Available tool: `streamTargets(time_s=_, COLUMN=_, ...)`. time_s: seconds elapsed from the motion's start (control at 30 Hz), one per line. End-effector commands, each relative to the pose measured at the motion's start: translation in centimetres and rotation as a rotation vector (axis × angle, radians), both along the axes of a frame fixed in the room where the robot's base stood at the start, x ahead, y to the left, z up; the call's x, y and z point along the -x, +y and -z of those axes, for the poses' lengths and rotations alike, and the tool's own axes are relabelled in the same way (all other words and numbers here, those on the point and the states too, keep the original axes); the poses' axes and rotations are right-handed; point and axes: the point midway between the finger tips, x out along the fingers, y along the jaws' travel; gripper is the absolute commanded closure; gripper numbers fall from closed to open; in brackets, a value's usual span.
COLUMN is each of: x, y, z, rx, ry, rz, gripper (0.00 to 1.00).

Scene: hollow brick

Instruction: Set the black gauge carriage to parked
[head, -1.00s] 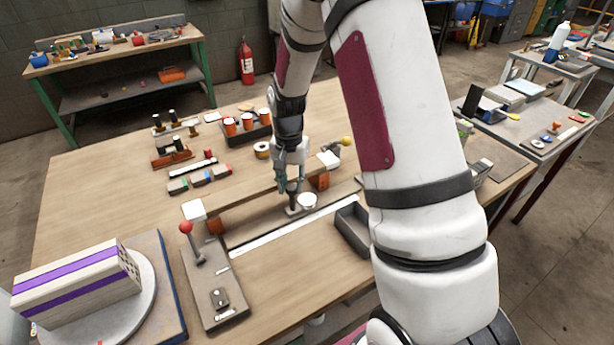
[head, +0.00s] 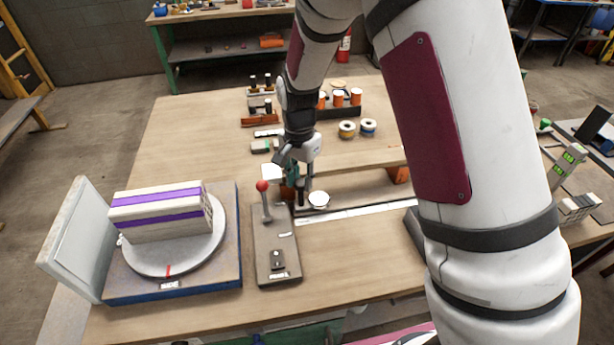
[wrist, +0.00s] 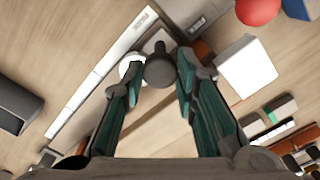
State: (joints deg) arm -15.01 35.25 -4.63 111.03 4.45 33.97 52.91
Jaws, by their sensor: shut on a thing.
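The black gauge carriage shows in the head view as a dark base with an upright post (head: 301,196) and a white disc (head: 318,199) beside it. It is at the left end of a long white strip (head: 350,213), in front of a raised wooden beam. In the wrist view its dark round-topped post (wrist: 160,68) stands between my fingertips, with part of the white disc showing at left. My gripper (head: 302,186) points down and is shut on the post. The fingers hide part of the carriage. Small lettering by the strip is unreadable.
A grey lever plate with a red ball knob (head: 262,186) stands close left of the carriage. A white block (wrist: 247,68) is near my fingers. A dark tray (wrist: 15,105) lies beyond the strip. A turntable (head: 175,250) with a striped brick stands at far left.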

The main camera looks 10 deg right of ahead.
Motion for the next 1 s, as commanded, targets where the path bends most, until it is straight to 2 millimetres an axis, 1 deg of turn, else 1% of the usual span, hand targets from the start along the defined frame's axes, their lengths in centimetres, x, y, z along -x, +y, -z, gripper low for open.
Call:
streamTargets(time_s=0.03, x=0.0, y=0.5, z=0.0, rx=-0.005, ry=-0.001, rz=-0.003, gripper=1.0)
streamTargets(time_s=0.2, x=0.0, y=0.6, z=0.0, rx=-0.006, ry=-0.001, rz=-0.005, gripper=1.0)
streamTargets(time_s=0.23, x=0.0, y=0.6, z=0.0, rx=-0.008, ry=-0.001, rz=-0.005, gripper=0.71)
streamTargets(time_s=0.27, x=0.0, y=0.7, z=0.0, rx=-0.008, ry=-0.001, rz=-0.006, gripper=0.64)
streamTargets(time_s=0.3, x=0.0, y=0.7, z=0.0, rx=-0.008, ry=-0.001, rz=-0.006, gripper=0.55)
streamTargets(time_s=0.33, x=0.0, y=0.6, z=0.0, rx=-0.007, ry=-0.001, rz=-0.006, gripper=0.53)
streamTargets(time_s=0.6, x=0.0, y=0.4, z=0.0, rx=-0.005, ry=-0.001, rz=-0.004, gripper=0.53)
streamTargets(time_s=0.73, x=0.0, y=0.4, z=-0.7, rx=-0.005, ry=-0.002, rz=-0.004, gripper=0.53)
streamTargets(time_s=0.87, x=-0.1, y=0.4, z=-2.7, rx=-0.005, ry=-0.005, rz=-0.004, gripper=0.53)
streamTargets(time_s=1.0, x=-0.1, y=0.4, z=-5.6, rx=-0.006, ry=-0.006, rz=-0.005, gripper=0.53)
